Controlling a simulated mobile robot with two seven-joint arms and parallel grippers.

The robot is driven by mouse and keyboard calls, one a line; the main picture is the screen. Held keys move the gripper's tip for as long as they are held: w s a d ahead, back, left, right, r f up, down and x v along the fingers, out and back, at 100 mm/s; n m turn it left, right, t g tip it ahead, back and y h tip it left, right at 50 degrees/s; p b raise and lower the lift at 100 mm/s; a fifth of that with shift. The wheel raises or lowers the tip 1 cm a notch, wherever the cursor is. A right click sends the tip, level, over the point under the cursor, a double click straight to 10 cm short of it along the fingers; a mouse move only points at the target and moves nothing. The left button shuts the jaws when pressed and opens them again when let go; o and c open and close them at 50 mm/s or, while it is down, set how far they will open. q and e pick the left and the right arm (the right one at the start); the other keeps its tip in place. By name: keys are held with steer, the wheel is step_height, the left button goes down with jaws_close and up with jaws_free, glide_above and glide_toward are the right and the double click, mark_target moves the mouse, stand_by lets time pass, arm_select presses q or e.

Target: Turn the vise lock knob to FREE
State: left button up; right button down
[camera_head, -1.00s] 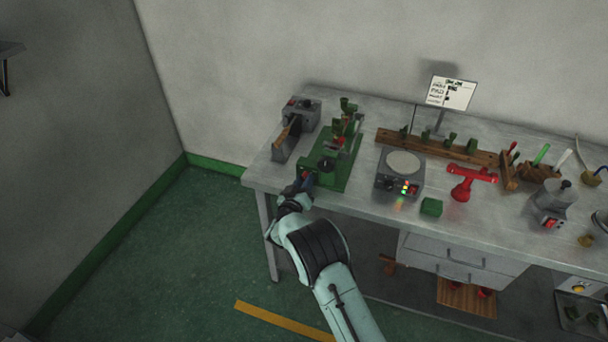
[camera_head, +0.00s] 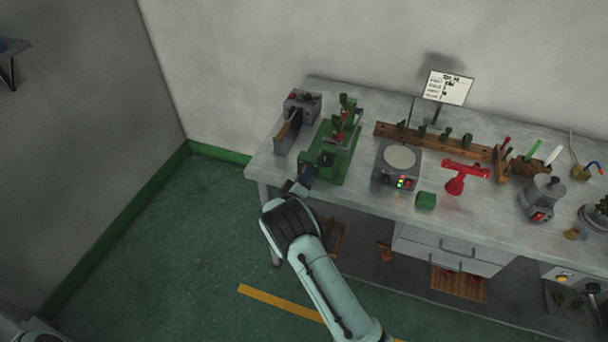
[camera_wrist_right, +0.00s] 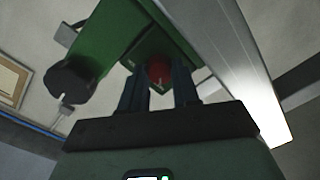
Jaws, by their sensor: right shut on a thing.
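The green vise fixture (camera_head: 345,165) stands near the left end of the bench, with a dark round part on its near side and upright green parts behind. In the right wrist view its green body (camera_wrist_right: 115,35) fills the upper left, with a black knob (camera_wrist_right: 68,82) on one side. A red knob (camera_wrist_right: 158,72), apparently the vise lock knob, sits between the two dark fingers of my right gripper (camera_wrist_right: 159,88). The gripper is shut on it at the front edge of the fixture (camera_head: 304,176). The knob's markings are not readable. My left gripper is out of view.
A grey machine (camera_head: 301,104) stands left of the vise. A scale (camera_head: 397,162) with lit buttons, a green block (camera_head: 426,200) and a red stand (camera_head: 460,176) are to the right. A wooden rack (camera_head: 435,142) and sign (camera_head: 449,88) stand behind.

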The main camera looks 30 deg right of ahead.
steer(key=shift+f, duration=0.1)
steer(key=c, duration=0.8)
jaws_free()
steer(key=shift+s+a, duration=0.3)
steer(key=shift+a, duration=0.1)
arm_select(q)
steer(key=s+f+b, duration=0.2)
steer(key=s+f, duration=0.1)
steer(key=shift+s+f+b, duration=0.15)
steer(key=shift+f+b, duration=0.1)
steer(key=shift+b, duration=0.1)
arm_select(e)
steer(key=v, duration=1.2)
steer(key=shift+s+a, duration=0.15)
steer(key=shift+s, duration=0.1)
